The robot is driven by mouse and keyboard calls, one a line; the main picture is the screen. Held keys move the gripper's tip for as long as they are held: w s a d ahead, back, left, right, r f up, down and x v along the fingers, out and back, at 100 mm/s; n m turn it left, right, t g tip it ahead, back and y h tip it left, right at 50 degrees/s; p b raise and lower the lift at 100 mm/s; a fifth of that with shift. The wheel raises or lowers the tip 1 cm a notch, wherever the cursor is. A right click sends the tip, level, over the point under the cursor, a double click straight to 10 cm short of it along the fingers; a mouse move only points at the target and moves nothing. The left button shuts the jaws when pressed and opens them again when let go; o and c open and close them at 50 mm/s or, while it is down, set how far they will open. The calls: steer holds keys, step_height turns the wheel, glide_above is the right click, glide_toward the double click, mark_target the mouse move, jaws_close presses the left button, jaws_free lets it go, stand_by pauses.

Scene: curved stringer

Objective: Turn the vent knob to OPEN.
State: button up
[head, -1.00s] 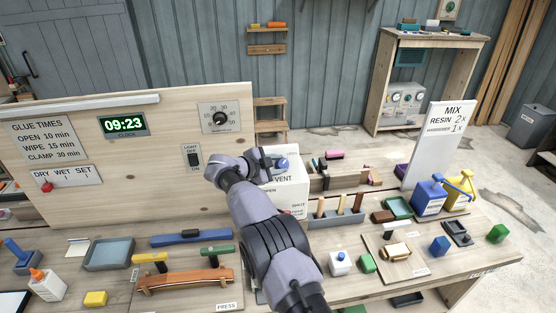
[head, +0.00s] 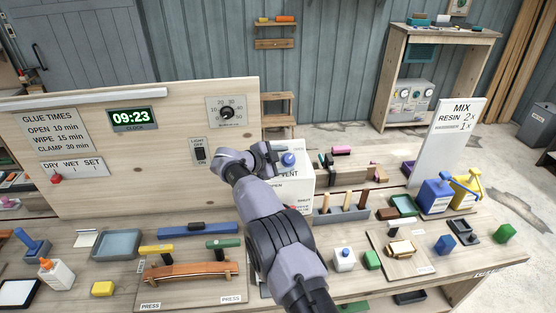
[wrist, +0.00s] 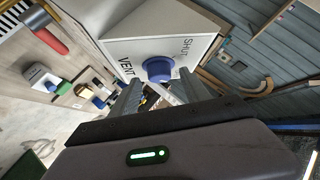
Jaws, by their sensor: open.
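The vent knob (head: 288,159) is a round blue knob on the white vent box (head: 305,185), mid-bench. It also shows in the wrist view (wrist: 158,68), with VENT printed at its left and SHUT at its upper right. In the head view OPEN is printed on the box's lower left. Which way the knob points cannot be told. My gripper (head: 272,156) is open, just left of the knob in the head view. In the wrist view my two fingers (wrist: 160,92) are spread below the knob, apart from it. My arm hides part of the box.
A wooden panel (head: 170,185) with a clock, dial and light switch (head: 199,150) stands left of the box. A tool rack (head: 340,214) with upright handles is to the right. A white sign board (head: 450,145) stands farther right. Small blocks and trays crowd the bench front.

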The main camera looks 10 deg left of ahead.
steer(key=v, duration=1.7)
steer(key=shift+r, duration=0.2)
